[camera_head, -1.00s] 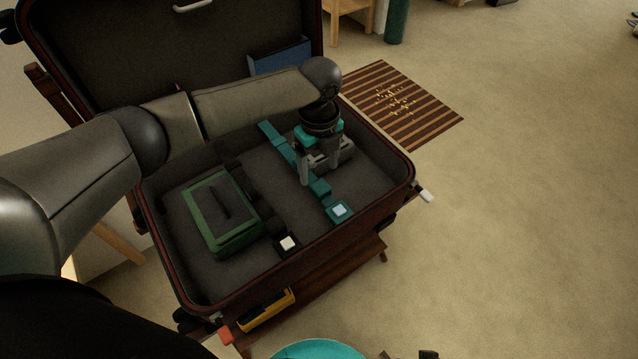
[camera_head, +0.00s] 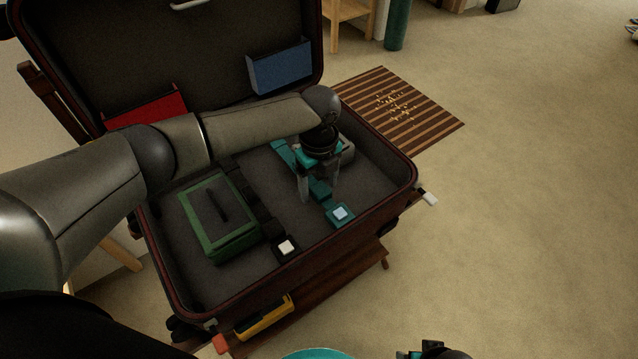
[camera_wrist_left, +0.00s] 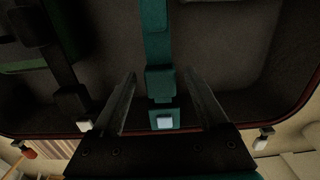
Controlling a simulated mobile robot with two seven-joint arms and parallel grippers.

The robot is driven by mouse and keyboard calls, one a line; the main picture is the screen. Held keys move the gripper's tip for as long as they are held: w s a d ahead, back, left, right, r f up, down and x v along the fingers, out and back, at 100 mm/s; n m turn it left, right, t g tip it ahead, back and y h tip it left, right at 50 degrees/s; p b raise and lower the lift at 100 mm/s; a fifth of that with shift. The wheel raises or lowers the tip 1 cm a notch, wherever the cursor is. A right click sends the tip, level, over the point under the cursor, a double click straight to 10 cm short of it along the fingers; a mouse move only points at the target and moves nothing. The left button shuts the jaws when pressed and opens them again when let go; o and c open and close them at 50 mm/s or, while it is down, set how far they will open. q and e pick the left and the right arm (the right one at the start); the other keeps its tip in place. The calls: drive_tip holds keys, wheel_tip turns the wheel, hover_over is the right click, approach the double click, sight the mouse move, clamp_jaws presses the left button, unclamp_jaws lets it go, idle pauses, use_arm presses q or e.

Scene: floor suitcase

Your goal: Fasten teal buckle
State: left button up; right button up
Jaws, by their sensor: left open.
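The teal buckle (camera_head: 340,214), with a pale blue button, lies by the front wall inside the open suitcase (camera_head: 290,265). It also shows in the left wrist view (camera_wrist_left: 163,119). A teal strap (camera_head: 281,151) runs to it across the floor of the case. The strap's blocky end piece (camera_wrist_left: 160,84) lies in line with the buckle and close to it; I cannot tell whether it is seated. My left gripper (camera_head: 319,193) is open and empty, pointing down over the strap, one finger on each side in the left wrist view (camera_wrist_left: 158,82). My right gripper's fingers do not show.
A green case (camera_head: 218,228) lies left in the suitcase, beside a dark strap with a white-buttoned buckle (camera_head: 286,247). A grey object (camera_head: 347,150) sits behind my gripper. Red (camera_head: 147,108) and blue (camera_head: 281,68) pockets are in the lid. The right side of the case floor is clear.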

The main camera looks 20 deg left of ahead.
use_arm(q)
drive_tip(key=shift+c, duration=0.4)
clamp_jaws()
idle(0.9)
